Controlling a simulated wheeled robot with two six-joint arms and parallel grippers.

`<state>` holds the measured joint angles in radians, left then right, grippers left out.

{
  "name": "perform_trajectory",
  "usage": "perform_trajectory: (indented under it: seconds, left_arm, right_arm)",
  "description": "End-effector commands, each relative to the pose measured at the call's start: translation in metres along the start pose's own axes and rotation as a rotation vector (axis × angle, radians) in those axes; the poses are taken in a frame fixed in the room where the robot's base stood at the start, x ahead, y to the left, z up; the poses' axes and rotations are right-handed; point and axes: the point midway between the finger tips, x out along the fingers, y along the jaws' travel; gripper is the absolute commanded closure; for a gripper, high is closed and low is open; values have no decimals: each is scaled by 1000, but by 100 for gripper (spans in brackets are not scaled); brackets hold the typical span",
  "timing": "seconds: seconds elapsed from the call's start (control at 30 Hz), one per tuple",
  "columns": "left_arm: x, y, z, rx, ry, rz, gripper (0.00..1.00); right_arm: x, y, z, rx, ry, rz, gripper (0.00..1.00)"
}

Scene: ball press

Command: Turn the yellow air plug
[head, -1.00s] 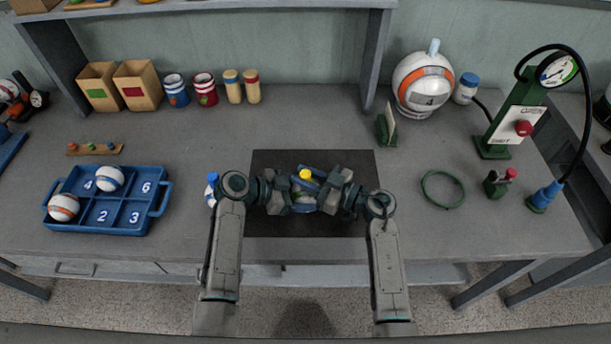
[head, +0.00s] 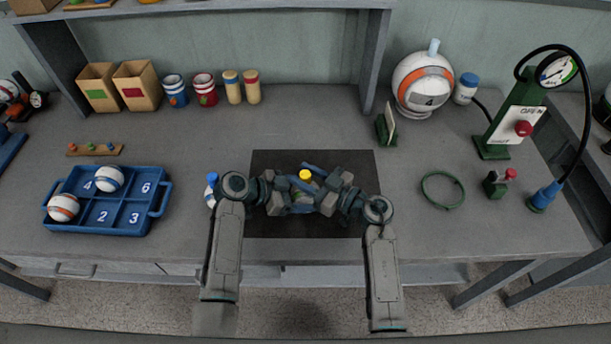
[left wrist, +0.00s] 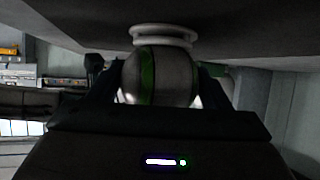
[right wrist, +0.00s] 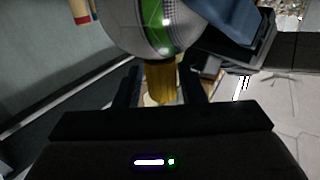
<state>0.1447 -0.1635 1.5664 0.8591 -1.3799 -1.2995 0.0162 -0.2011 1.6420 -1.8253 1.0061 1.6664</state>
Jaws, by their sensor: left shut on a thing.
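The yellow air plug (head: 305,174) shows as a small round yellow top between my grippers over the dark mat. In the right wrist view the plug (right wrist: 161,82) lies between the fingers of my right gripper (right wrist: 162,88). Whether those fingers press on it is unclear. It sits at a white ball (right wrist: 140,35) with a green band. My left gripper (left wrist: 158,82) is shut on this ball (left wrist: 160,78), one finger on each side. In the head view the grippers hide most of the ball.
The dark mat (head: 265,228) lies under my grippers. A blue numbered tray (head: 125,218) with two balls is at left. A green ring (head: 443,189), a small green stand (head: 495,186) and a gauge pump (head: 515,130) are at right. The table between the ring and mat is clear.

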Motion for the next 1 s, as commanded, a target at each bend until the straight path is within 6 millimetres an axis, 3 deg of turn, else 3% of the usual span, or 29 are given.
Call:
perform_trajectory:
  seconds: [0.27,0.7,1.0]
  left_arm:
    - [1,0,0,-2,1,-1,43]
    - [1,-1,-1,-1,2,-2,43]
    - [0,0,0,-1,1,-1,43]
  right_arm:
    - [1,-2,1,3,-1,-84,55]
    - [1,-1,2,8,0,-534,55]
    - [-52,30,3,5,-4,-543,55]
